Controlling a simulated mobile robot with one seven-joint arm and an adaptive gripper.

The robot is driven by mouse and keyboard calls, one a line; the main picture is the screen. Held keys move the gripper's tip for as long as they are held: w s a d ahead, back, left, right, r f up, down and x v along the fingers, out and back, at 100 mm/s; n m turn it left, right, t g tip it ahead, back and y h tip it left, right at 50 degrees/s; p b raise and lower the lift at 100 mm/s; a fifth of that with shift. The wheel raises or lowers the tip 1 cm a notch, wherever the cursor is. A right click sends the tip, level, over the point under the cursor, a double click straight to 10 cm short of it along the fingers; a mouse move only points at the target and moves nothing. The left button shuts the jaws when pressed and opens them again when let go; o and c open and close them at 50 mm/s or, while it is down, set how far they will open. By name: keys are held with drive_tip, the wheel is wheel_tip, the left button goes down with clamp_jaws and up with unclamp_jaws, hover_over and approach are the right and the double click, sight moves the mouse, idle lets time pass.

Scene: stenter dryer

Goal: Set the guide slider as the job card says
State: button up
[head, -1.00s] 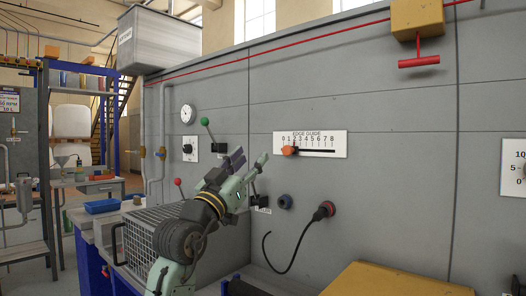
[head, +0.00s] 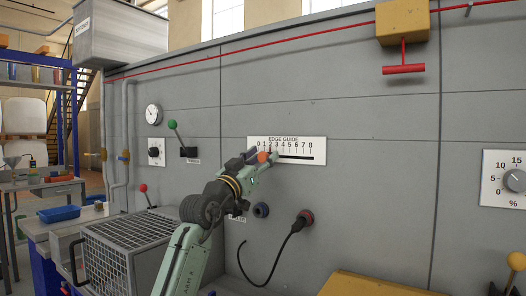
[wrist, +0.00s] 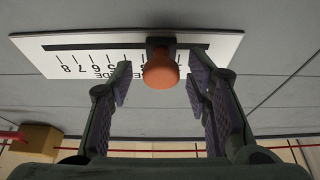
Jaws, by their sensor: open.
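The edge guide slider is a white plate (head: 316,147) on the grey panel, with a 0 to 8 scale above a black slot. My gripper (head: 263,156) is open at the plate, fingers on either side of the knob. In the wrist view the scale is upside down and the orange knob (wrist: 160,70) stands between the open fingers (wrist: 157,80), with visible gaps on both sides. I cannot make out a job card.
A red T-handle (head: 403,70) hangs at upper right, and a percent dial (head: 514,180) is at right. A wire cage (head: 125,245) stands lower left.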

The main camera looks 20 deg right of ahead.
drive_tip(key=shift+w+d+r, duration=0.2)
drive_tip(key=shift+w+d, duration=0.15)
clamp_jaws()
idle(0.5)
